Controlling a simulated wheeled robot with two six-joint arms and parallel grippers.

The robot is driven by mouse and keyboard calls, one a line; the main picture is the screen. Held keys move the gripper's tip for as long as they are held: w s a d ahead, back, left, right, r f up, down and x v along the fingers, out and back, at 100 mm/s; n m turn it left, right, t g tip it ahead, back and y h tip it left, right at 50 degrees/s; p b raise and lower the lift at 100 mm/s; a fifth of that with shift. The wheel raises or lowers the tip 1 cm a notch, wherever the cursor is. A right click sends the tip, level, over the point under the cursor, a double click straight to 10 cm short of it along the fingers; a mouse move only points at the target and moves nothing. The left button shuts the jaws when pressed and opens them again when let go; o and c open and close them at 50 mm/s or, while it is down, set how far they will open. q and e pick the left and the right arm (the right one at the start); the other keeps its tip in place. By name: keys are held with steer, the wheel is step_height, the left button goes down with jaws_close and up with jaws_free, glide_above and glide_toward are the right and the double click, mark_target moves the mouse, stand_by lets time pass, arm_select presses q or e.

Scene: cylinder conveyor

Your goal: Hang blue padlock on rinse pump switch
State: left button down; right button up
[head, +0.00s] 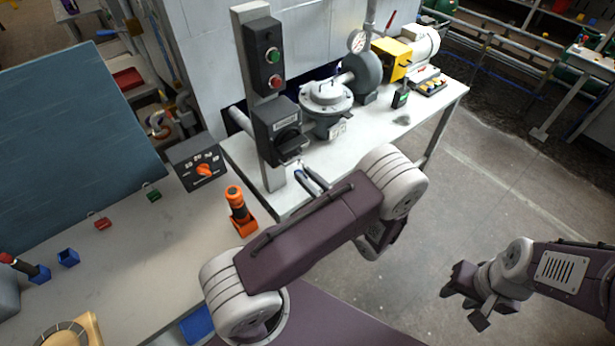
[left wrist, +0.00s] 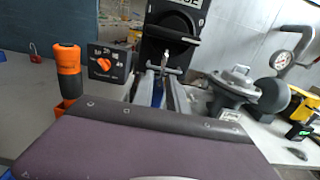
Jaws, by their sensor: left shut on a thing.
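The rinse pump switch (head: 277,128) is a dark box with a black rotary handle on a grey post, below a green and red button box. Its handle also shows in the left wrist view (left wrist: 172,38), with its label partly cut off. My left gripper (head: 312,180) is just below and in front of the switch, partly hidden by my arm. In the left wrist view its fingers are shut on a blue thing, the blue padlock (left wrist: 158,93), mostly hidden between them. Whether its shackle touches the switch I cannot tell. My right gripper (head: 466,303) looks open and empty, over the floor.
A red padlock (head: 102,223), a green padlock (head: 153,195) and a blue piece (head: 67,258) lie on the left bench. An orange-black tool (head: 238,208) and a dial box (head: 198,162) stand close left of the switch. A pump (head: 327,100) stands to its right.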

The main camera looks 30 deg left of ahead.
arm_select(q)
steer(key=shift+x, duration=1.9)
steer(key=shift+r, duration=0.1)
arm_select(e)
steer(key=shift+d+r, duration=0.15)
arm_select(q)
steer(key=shift+r, duration=0.15)
arm_select(e)
steer(key=shift+s+d, duration=0.1)
steer(key=shift+d, duration=0.05)
